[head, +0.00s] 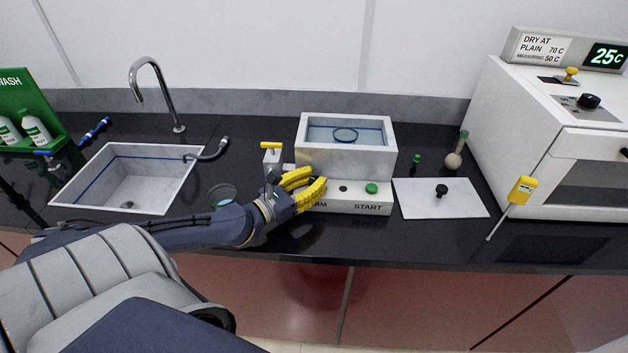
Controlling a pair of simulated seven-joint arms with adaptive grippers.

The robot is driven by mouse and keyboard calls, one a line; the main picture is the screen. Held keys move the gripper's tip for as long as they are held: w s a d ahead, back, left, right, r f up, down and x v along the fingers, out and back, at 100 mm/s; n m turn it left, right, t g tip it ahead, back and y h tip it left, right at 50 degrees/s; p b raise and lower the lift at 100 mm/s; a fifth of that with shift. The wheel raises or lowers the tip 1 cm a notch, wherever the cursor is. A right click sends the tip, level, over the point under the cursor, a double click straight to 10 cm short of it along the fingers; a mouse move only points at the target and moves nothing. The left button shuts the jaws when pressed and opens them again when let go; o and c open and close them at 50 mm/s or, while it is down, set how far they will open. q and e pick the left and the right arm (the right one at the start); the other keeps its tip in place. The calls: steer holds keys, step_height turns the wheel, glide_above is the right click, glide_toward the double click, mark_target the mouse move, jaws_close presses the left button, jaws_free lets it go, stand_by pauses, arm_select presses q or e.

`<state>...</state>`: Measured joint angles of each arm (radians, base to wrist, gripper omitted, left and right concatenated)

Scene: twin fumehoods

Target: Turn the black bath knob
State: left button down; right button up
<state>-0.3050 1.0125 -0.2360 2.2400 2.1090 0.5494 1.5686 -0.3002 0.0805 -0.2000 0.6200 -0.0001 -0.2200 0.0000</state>
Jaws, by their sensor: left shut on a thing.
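The white water bath (347,164) stands at the middle of the counter, with a ring in its open, water-filled top. Its low front panel (358,208) carries a green START button (371,188), a small dark round spot (343,188) and lettering partly covered at the left. My left gripper (312,187) reaches in from the left with its yellow fingers closed at the panel's left part. The black bath knob is hidden by the fingers, which appear to be shut on it. My right gripper is not in view.
A sink (128,178) with a tap lies left. A yellow-handled valve (271,150) stands close behind my left gripper. A white plate with a black knob (441,190), a yellow probe (522,190) and a white oven (545,130) are right. The front counter edge is clear.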

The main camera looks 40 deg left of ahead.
arm_select(q)
steer(key=shift+m+h, duration=0.4)
steer(key=shift+h, duration=0.2)
steer(key=c, duration=1.1)
jaws_free()
steer(key=shift+n+y, duration=0.5)
steer(key=shift+y, duration=0.3)
